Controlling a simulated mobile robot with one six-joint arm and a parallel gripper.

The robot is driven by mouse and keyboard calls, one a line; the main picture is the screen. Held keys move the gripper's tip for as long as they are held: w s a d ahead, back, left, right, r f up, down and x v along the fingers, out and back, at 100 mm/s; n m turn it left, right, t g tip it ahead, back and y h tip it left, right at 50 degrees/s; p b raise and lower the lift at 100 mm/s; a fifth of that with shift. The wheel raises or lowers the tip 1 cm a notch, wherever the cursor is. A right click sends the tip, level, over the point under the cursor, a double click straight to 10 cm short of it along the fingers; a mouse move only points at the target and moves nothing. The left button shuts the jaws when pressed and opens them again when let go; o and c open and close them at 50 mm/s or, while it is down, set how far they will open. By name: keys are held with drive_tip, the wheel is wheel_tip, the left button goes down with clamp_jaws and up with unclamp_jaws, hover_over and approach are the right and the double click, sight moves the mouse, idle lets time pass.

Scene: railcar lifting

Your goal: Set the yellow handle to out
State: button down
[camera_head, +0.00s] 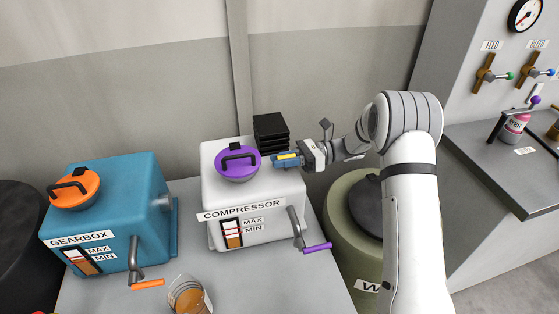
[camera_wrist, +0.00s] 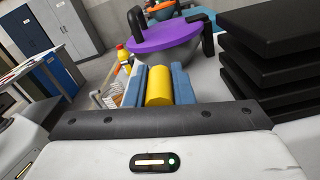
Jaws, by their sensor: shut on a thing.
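My gripper (camera_head: 286,160) is at the right edge of the white compressor's top, close to its purple lid. Its blue fingers are shut on a yellow cylindrical piece, the yellow handle (camera_wrist: 159,86), which shows between the fingertips in the wrist view. In the head view it is a small yellow strip (camera_head: 288,156) between the fingers. I cannot tell whether it is attached to anything; its far end is hidden. No "out" marking is readable.
The compressor (camera_head: 215,185) has a purple lid (camera_head: 238,165) and purple crank handle (camera_head: 318,248). A black stack (camera_head: 271,132) stands behind the gripper. The blue gearbox (camera_head: 115,195) and a beaker (camera_head: 190,296) are left. Feed and bleed valves (camera_head: 485,75) are on the right wall.

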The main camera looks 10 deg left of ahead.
sight(283, 157)
wheel_tip(283, 157, up, 9)
drive_tip(key=p, duration=0.4)
drive_tip(key=shift+f, duration=0.2)
drive_tip(key=c, duration=1.7)
unclamp_jaws()
drive_tip(key=o, duration=0.3)
drive_tip(key=shift+s+d+r, duration=0.1)
drive_tip(key=shift+s+r, duration=0.05)
drive_tip(key=shift+o, duration=0.7)
